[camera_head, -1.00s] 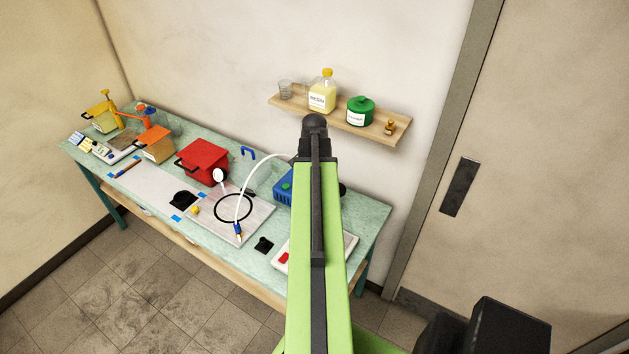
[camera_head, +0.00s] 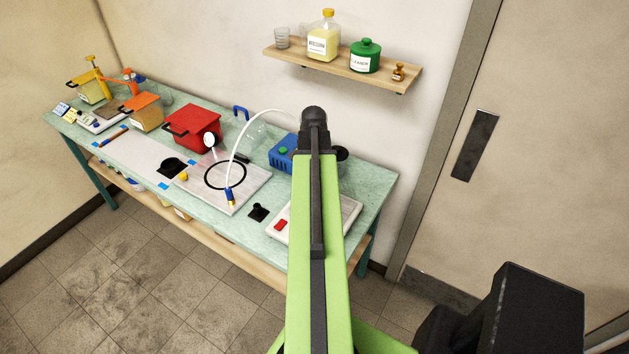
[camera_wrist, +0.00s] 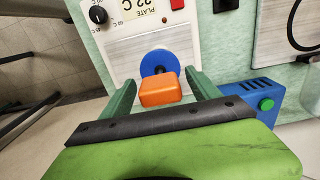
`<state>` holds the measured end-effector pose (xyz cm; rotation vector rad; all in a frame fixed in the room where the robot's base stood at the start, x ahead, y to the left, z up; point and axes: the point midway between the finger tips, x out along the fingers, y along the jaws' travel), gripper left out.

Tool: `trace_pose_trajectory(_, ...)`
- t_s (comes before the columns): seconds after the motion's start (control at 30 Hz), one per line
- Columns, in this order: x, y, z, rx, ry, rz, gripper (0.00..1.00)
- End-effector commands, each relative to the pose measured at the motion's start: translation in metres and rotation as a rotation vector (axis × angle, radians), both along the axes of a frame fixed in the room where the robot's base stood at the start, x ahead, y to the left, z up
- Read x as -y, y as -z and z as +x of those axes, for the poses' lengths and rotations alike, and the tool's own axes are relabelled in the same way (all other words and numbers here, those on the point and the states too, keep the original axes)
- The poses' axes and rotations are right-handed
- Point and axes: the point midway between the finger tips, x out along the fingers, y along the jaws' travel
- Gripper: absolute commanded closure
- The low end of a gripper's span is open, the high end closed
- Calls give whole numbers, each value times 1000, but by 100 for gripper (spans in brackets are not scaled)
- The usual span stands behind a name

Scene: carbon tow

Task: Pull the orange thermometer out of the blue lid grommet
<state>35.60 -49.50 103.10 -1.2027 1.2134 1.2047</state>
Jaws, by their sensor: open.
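In the wrist view, the orange thermometer (camera_wrist: 160,92) shows as a blocky orange head between my fingers. Behind it is a round blue piece (camera_wrist: 176,57) with a dark centre, which looks like the lid grommet; the orange head covers its lower part. My gripper (camera_wrist: 159,78) is open, with one green finger on each side of the orange head. A gap shows beside the head, and I cannot tell the depth between fingers and head. In the head view, my arm hides the thermometer, the grommet and the gripper.
A white plate unit (camera_wrist: 130,48) with a dial and red button lies behind the grommet. A blue box (camera_wrist: 258,90) with a green knob stands at right. In the head view, a red pot (camera_head: 193,130) and a wall shelf (camera_head: 340,68) are near; a door (camera_head: 540,130) is at right.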

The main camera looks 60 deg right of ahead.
Motion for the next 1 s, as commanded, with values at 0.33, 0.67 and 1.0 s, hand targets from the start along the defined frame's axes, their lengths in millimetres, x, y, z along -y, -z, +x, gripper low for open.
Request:
trace_pose_trajectory(0.33,0,7,0,0,-1,0,32)
trace_pose_trajectory(0.67,0,7,0,0,-1,0,75)
trace_pose_trajectory(1.0,0,7,0,0,-1,0,78)
